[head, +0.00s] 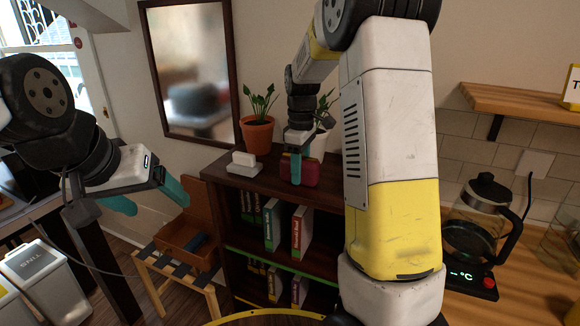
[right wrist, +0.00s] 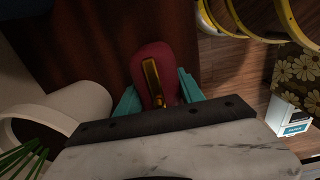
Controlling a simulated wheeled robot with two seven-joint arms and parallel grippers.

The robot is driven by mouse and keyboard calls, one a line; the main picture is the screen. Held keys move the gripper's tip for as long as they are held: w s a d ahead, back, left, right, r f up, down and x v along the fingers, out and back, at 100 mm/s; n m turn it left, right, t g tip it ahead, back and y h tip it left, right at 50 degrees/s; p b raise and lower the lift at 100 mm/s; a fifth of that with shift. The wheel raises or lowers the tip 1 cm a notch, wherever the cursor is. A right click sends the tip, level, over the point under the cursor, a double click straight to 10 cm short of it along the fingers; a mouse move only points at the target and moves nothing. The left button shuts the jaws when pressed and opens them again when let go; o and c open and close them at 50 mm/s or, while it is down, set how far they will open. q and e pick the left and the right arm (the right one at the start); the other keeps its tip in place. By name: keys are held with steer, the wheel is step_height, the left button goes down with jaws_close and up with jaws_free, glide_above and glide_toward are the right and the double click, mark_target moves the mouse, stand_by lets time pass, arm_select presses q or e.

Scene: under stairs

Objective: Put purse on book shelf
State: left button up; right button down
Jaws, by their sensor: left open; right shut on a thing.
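The purse (head: 308,174) is small and dark red, and sits at the top of the dark brown book shelf (head: 228,173). My right gripper (head: 296,166) comes down from above and is shut on the purse. In the right wrist view the red purse (right wrist: 150,62) with a gold strip shows between the teal fingers, over the dark shelf top. I cannot tell whether its underside touches the shelf. My left gripper (head: 152,205) is open and empty at the left, away from the shelf.
On the shelf top stand a plant in a terracotta pot (head: 257,134), a white pot (head: 319,145) close behind the purse, and a white object (head: 243,160). A chair with a wooden box (head: 188,245) stands left. A counter with a glass kettle (head: 480,225) is right.

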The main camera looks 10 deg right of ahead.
steer(key=shift+f, duration=0.15)
steer(key=c, duration=0.7)
jaws_free()
